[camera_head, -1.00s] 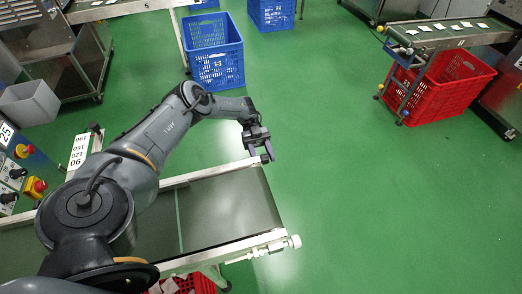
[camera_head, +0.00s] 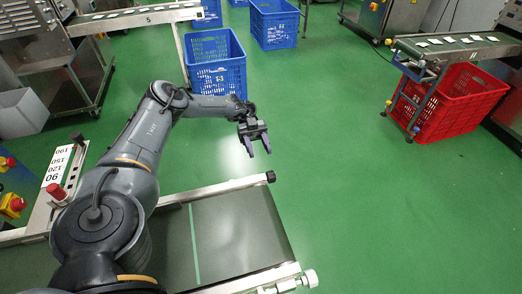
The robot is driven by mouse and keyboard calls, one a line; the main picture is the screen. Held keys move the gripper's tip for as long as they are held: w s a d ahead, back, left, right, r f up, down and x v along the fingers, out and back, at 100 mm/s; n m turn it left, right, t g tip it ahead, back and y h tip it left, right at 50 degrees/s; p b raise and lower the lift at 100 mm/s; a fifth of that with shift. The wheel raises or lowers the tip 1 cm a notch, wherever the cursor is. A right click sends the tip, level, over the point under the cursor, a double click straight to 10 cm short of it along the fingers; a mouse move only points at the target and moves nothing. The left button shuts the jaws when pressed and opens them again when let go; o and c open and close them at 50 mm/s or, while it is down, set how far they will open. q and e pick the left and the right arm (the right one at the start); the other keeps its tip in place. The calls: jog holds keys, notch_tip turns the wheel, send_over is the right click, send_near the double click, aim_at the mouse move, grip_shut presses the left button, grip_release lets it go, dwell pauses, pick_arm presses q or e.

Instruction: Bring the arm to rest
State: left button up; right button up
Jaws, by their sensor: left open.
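My left gripper (camera_head: 257,145) shows near the middle of the head view. It is open and empty, with its two fingers spread apart and pointing down. It hangs over the green floor, just beyond the far edge of the near conveyor (camera_head: 238,232). My left arm comes in from the lower left, bends at the elbow and reaches right to the gripper. My right gripper is not in view.
The near conveyor's belt is bare where it shows. A blue crate (camera_head: 216,80) stands behind my forearm, with another blue crate (camera_head: 274,24) farther back. A red crate (camera_head: 455,100) stands under a conveyor with white packets at right. Open green floor lies between.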

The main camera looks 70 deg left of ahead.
pick_arm(q)
jog(key=shift+a, duration=0.3)
jog(key=shift+d, duration=0.2)
